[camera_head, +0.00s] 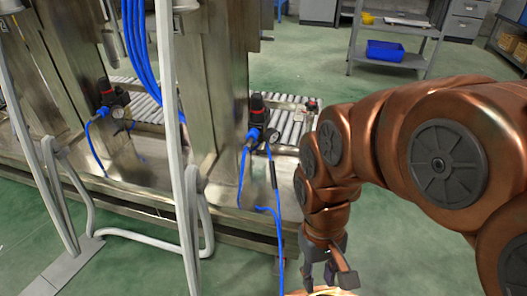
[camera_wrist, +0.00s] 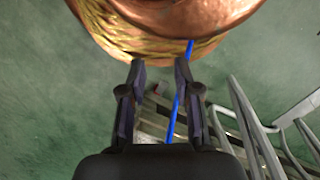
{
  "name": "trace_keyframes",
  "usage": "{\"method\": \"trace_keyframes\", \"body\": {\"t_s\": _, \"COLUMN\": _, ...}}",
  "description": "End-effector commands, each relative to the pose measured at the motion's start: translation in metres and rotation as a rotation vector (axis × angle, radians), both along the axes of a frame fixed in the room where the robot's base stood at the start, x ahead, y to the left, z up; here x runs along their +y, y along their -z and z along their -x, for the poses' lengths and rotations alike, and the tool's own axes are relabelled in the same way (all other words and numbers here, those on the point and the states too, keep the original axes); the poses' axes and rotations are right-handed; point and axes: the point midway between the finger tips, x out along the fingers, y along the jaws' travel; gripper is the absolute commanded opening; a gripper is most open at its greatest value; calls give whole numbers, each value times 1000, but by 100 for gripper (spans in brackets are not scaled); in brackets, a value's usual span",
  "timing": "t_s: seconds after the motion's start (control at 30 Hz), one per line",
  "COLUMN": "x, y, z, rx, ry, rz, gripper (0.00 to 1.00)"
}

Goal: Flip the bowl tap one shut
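My gripper (camera_head: 329,272) hangs low at the bottom right of the head view, in front of the metal machine. In the wrist view its two dark fingers (camera_wrist: 160,66) are apart, with nothing held between them. A copper-coloured rounded body with a yellow braided band (camera_wrist: 150,35) fills the top of the wrist view, beyond the fingertips. I cannot tell whether it is the bowl. A copper and yellow edge (camera_head: 322,292) shows at the bottom of the head view, mostly cut off. I cannot make out a bowl tap in either view. A small red and dark thing (camera_wrist: 157,88) shows between the fingers.
The metal machine frame (camera_head: 212,80) carries two regulators (camera_head: 110,95) (camera_head: 258,118) with blue hoses. A blue hose (camera_wrist: 176,108) passes behind the right finger. Grey rails (camera_wrist: 252,130) stand at the right. A shelf with a blue bin (camera_head: 385,50) is at the back; green floor lies open.

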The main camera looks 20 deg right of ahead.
Motion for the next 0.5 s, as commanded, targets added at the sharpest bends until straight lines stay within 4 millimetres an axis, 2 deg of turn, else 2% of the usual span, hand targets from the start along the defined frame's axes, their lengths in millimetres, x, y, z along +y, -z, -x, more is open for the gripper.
{"method": "trace_keyframes", "body": {"t_s": 0.03, "x": 0, "y": -1, "z": 0, "rx": 0, "ry": 0, "rz": 0, "gripper": 24}}
{"method": "trace_keyframes", "body": {"t_s": 0.17, "x": 0, "y": -10, "z": 0, "rx": -1, "ry": 1, "rz": -1, "gripper": 10}}
{"method": "trace_keyframes", "body": {"t_s": 0.27, "x": 0, "y": -24, "z": -1, "rx": -4, "ry": 3, "rz": -1, "gripper": 0}}
{"method": "trace_keyframes", "body": {"t_s": 0.5, "x": 0, "y": -81, "z": -3, "rx": -15, "ry": 11, "rz": -4, "gripper": 0}}
